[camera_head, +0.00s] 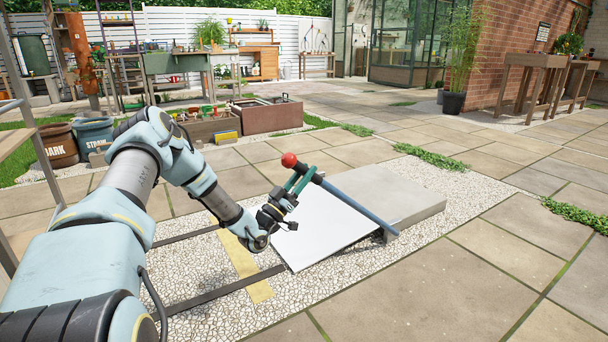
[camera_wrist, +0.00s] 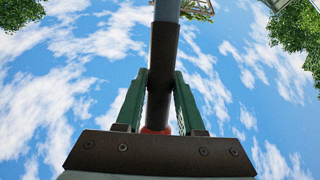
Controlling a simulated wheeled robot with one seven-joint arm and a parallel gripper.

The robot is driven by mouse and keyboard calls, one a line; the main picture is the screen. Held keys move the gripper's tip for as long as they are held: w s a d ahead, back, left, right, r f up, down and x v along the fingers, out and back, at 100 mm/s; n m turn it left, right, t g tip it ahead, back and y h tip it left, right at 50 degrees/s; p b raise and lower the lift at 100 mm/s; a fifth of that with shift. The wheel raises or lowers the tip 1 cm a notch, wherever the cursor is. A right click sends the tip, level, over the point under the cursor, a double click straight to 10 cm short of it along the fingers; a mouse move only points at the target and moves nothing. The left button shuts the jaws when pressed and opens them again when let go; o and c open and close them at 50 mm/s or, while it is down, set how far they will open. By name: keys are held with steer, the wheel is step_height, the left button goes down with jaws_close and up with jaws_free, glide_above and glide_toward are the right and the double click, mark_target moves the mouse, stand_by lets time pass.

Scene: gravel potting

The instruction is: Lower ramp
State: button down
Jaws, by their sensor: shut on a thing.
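The ramp (camera_head: 322,232) is a pale flat plate beside a raised grey concrete slab (camera_head: 400,196). It looks slightly tilted, with its near edge over the gravel; its exact angle is hard to tell. A blue-grey lever (camera_head: 355,204) with a red ball knob (camera_head: 289,160) slants from the upper left down to the slab's near corner. My gripper (camera_head: 303,180) is shut on the lever just below the knob. In the wrist view, the green fingers (camera_wrist: 158,103) stand on both sides of the lever's dark sleeve (camera_wrist: 161,72). The red knob (camera_wrist: 156,130) shows between them, low and partly hidden.
Two dark rails (camera_head: 222,288) and a yellow strip (camera_head: 243,262) lie on the pale gravel left of the ramp. Planter boxes (camera_head: 268,115) and two buckets (camera_head: 94,134) stand behind. Paving to the right (camera_head: 520,240) is open.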

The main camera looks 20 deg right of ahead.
steer(key=shift+a+f, duration=0.25)
steer(key=shift+f, duration=0.3)
steer(key=c, duration=0.8)
jaws_free()
steer(key=shift+c, duration=0.2)
steer(key=o, duration=0.3)
steer(key=shift+r, duration=0.2)
steer(key=p+v, duration=0.2)
steer(key=v, duration=0.8)
steer(key=shift+s+a+f+p, duration=0.2)
steer(key=shift+a+f+p, duration=0.1)
steer(key=shift+p, duration=0.1)
steer(key=shift+w, duration=0.1)
